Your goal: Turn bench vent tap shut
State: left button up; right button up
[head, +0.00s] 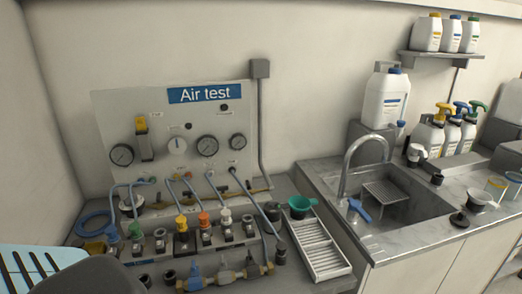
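The Air test board (175,130) stands against the wall at the back of the left bench. On the bench in front of it is a row of small fittings with coloured tops: green, yellow (181,222), orange (204,219) and white. A brass pipe run with a blue-handled valve (195,274) and grey fittings lies along the front edge of this row. I cannot tell which of these is the bench vent tap, nor whether it is open or shut. Neither of my grippers is in view.
A white slotted tray (322,250) lies right of the fittings, with a green cup (299,205) behind it. The sink (395,215) is to the right, with bottles behind. A light blue slotted thing (35,268) fills the lower left corner.

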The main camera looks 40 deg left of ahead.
aim_at(188, 194)
jog(key=u, duration=1.75)
jog(key=k+l, duration=0.15)
jog(key=l, duration=0.25)
